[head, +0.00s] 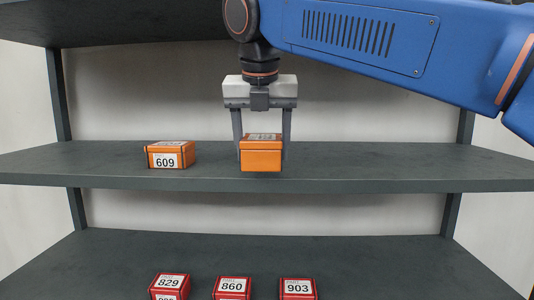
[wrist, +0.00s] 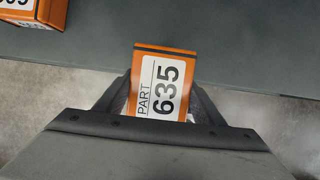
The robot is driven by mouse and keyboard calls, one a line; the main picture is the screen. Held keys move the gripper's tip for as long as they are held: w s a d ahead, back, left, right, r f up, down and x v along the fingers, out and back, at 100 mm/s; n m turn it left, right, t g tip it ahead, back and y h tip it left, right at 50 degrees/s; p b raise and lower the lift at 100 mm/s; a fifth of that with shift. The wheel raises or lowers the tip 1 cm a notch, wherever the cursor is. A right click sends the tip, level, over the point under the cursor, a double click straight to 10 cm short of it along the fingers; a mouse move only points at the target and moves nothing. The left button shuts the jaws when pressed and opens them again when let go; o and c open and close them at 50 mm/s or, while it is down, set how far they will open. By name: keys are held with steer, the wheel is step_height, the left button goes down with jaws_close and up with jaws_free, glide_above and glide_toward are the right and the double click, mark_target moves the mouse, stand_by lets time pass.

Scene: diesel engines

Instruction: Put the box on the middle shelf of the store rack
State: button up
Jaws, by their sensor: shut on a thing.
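The orange box (head: 261,160) is between the fingers of my gripper (head: 262,150), which is shut on it from above. In the wrist view the box (wrist: 162,90) has a white top label reading PART 635, and my gripper (wrist: 160,100) has a finger on each side of it. In the head view the box appears at the middle shelf (head: 350,165), near its front edge. I cannot tell whether its underside touches the shelf. In the wrist view part of the box lies over the shelf (wrist: 240,45).
Another orange box (head: 170,154), labelled 609, stands to the left on the middle shelf; its corner shows in the wrist view (wrist: 40,12). Red boxes 829 (head: 169,286), 860 (head: 232,287) and 903 (head: 298,288) stand on the lower shelf (head: 390,262). An upper shelf (head: 130,22) overhangs. The middle shelf's right is clear.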

steer(key=w, duration=1.1)
steer(key=shift+w+d, duration=0.2)
steer(key=shift+w, duration=0.2)
steer(key=shift+w+f, duration=0.1)
steer(key=shift+f, duration=1.6)
steer(key=o, duration=1.4)
steer(key=shift+f, duration=0.15)
steer(key=shift+o, duration=0.2)
steer(key=v, duration=1.2)
steer(key=shift+d, duration=0.1)
